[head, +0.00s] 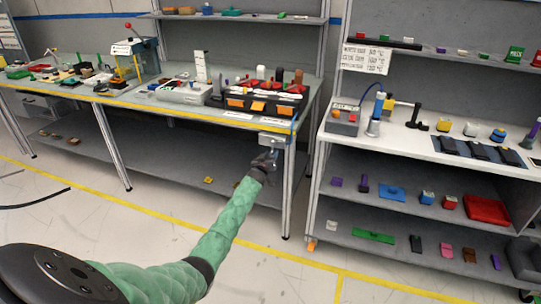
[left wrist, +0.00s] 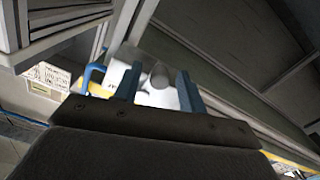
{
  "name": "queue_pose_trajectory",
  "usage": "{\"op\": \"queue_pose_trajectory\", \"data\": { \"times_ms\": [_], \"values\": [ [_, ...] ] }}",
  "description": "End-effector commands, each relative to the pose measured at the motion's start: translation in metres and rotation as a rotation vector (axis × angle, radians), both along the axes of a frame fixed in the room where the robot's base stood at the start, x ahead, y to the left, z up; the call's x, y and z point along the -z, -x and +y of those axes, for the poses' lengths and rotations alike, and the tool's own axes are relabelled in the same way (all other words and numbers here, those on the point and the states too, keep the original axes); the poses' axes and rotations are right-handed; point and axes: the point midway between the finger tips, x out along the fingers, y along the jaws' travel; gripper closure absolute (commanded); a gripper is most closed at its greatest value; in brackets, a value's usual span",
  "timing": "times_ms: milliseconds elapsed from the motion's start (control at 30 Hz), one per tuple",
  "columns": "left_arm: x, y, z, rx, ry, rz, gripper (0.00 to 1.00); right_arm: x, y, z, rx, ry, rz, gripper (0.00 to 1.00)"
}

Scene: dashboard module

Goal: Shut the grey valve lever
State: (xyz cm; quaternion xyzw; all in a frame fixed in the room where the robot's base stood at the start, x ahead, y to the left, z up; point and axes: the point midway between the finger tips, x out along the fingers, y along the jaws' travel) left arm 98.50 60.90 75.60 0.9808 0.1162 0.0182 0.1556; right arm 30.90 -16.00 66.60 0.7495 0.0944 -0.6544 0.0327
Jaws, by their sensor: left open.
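A light grey box-like fitting (head: 273,139) is mounted at the front right corner of the long workbench, under its yellow edge. My left gripper (head: 266,160) is just below and in front of it, at the end of my green-sleeved arm. In the left wrist view the two blue fingers (left wrist: 158,88) are apart, with a pale plate (left wrist: 152,97) and a short grey rounded part (left wrist: 160,75) seen between them. This grey part may be the valve lever; its position is hard to tell. I cannot tell whether the fingers touch it. My right gripper is not in view.
The long workbench (head: 180,108) carries trays and tools, and its leg (head: 288,195) stands close to my gripper. A white shelf unit (head: 430,140) with several small parts stands at the right. A blue curved part (left wrist: 91,73) is left of the fingers. The floor in front is clear.

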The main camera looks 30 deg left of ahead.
Motion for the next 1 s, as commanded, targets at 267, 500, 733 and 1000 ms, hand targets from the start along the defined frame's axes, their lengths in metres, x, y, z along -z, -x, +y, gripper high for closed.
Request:
{"op": "queue_pose_trajectory", "data": {
  "times_ms": [267, 500, 733, 1000],
  "values": [
    [0.0002, -0.0054, 0.0012, 0.000, 0.000, 0.001, 0.59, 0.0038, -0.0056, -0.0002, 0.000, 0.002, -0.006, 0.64],
    [-0.0001, -0.0052, 0.0013, 0.000, 0.000, 0.000, 0.75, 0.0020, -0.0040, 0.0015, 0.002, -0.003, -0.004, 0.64],
    [-0.0001, -0.0051, 0.0015, 0.000, -0.001, 0.000, 1.00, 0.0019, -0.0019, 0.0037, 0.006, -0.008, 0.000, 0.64],
    [-0.0001, -0.0047, 0.0038, -0.001, -0.034, 0.008, 1.00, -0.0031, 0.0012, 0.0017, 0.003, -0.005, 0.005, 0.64]
  ]
}}
